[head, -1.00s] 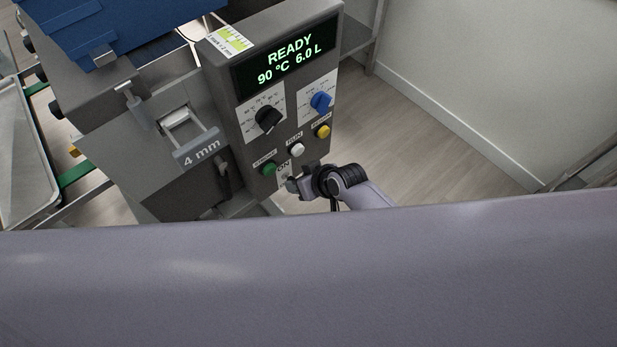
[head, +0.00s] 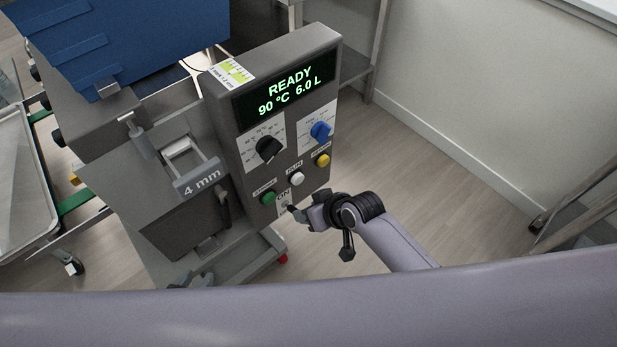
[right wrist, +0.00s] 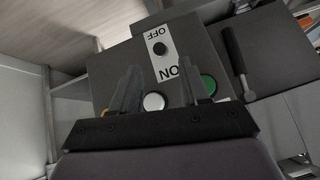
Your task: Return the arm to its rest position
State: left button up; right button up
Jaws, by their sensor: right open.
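My right gripper (head: 303,213), on the arm that comes in from the lower right, is open and empty just off the lower edge of the control panel (head: 248,171). In the right wrist view its two spread fingers (right wrist: 163,92) point at the panel, with the white button (right wrist: 154,102) and green button (right wrist: 208,85) behind them. The ON/OFF plate (right wrist: 161,47) lies beyond the fingertips. A small dark grey tip (head: 190,283) shows above my large arm link at the bottom; it may be my left gripper, but its jaws cannot be made out.
The depositor's display (head: 284,91) reads READY, 90 °C, 6.0 L. A black knob (head: 268,148), blue knob (head: 321,131) and yellow button (head: 322,160) sit on the panel. A blue container (head: 130,45) is at upper left. Open floor (head: 440,170) lies right of the machine.

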jog(key=s+d+r+m+t+h, duration=0.2)
jog(key=s+d+t, duration=0.3)
jog(key=s+d, duration=1)
jog(key=shift+s+d+r+m+h, duration=0.2)
jog(key=shift+s+d+m+h, duration=0.15)
jog(key=shift+d+m+h, duration=0.3)
